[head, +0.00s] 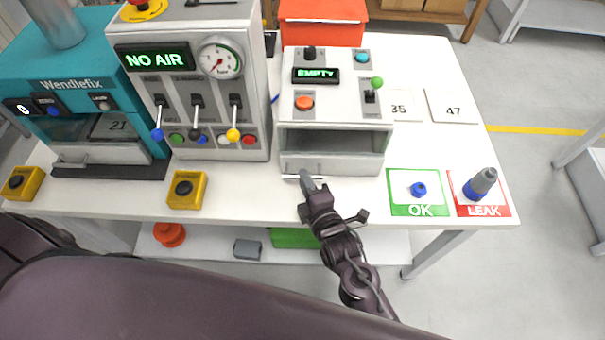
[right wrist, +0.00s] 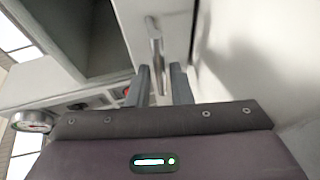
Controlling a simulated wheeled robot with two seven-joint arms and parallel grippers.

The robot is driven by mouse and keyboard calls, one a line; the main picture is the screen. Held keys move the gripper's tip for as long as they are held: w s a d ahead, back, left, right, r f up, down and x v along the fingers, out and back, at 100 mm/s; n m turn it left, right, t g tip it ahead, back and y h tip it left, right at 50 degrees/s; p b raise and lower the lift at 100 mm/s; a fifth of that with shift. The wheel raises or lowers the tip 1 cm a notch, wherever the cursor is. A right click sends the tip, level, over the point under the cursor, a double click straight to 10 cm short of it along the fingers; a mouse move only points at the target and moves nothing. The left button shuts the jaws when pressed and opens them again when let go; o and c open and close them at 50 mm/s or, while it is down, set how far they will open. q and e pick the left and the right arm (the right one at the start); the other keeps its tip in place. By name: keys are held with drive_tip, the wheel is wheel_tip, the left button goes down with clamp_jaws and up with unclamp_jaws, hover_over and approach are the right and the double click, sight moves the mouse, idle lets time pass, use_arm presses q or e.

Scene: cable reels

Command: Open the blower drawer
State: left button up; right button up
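The blower is the white box (head: 335,113) with the green EMPTY display, on the white table. Its pale drawer front (head: 345,166) is at the bottom, below a dark open recess; I cannot tell how far the drawer stands out. A bar handle (right wrist: 155,45) is on the drawer front. My right gripper (head: 306,176) is at the left part of the drawer front. In the right wrist view its two fingers (right wrist: 162,88) are apart, with the handle's near end between them, closer to the left finger. Contact is not clear. My left gripper is out of view.
The grey NO AIR machine (head: 195,95) with levers stands left of the blower. A yellow button box (head: 187,190) is at the front edge. Right are the OK mat (head: 432,207) with a blue part and the LEAK mat (head: 507,208) with a grey-blue part.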

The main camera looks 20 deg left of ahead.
drive_tip(key=shift+x, duration=1.2)
clamp_jaws()
